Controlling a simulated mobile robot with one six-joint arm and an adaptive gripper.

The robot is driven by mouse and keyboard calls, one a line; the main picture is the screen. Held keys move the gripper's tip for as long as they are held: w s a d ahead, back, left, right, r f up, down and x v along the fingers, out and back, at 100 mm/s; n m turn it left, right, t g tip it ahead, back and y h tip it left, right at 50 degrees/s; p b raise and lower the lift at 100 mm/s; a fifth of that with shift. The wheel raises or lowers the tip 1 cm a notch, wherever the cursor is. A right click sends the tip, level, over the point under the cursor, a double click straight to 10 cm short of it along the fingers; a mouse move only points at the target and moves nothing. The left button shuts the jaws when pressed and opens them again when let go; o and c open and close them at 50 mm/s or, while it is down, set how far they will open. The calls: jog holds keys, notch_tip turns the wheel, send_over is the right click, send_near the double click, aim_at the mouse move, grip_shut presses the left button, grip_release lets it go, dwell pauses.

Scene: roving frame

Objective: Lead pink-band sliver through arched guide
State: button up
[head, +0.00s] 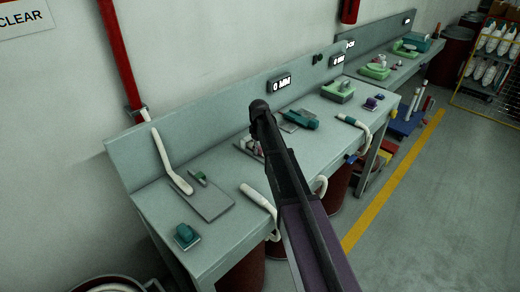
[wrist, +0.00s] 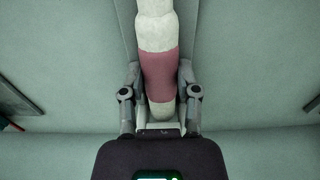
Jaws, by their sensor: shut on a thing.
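In the wrist view a thick white sliver (wrist: 156,30) with a dull pink band (wrist: 159,75) runs down the middle of the picture. My gripper (wrist: 159,97) is shut on it, one finger on each side at the pink band. Below the band a short white end of the sliver shows near the palm. In the head view my arm crosses in front of the bench and hides most of the gripper and sliver. Small grey and pinkish parts (head: 248,148) show beside the arm; I cannot tell what they are. I cannot make out the arched guide.
The grey-green workbench (head: 160,207) carries a grey plate (head: 207,203) under a white sliver, a teal device (head: 186,235) at front left, another teal device (head: 301,119), and a green-topped box (head: 338,91). White slivers hang over the front edge. Open floor (head: 440,220) lies right.

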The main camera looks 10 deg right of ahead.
aim_at(253, 144)
jog(key=shift+w+a+r, duration=0.15)
jog(key=shift+w+a, duration=0.3)
jog(key=shift+w, duration=0.3)
jog(key=shift+w+a+r, duration=0.1)
jog(key=shift+w+a, duration=0.3)
jog(key=shift+w, duration=0.3)
jog(key=shift+w+a+f, duration=0.2)
jog(key=shift+w+a, duration=0.05)
jog(key=shift+a, duration=0.25)
grip_shut()
jog(key=shift+s+d, duration=0.1)
jog(key=shift+d, duration=0.1)
jog(key=shift+s, duration=0.3)
jog(key=o, duration=0.8)
grip_release()
jog(key=shift+f, duration=0.1)
jog(key=o, duration=0.3)
jog(key=shift+w+d+f, duration=0.1)
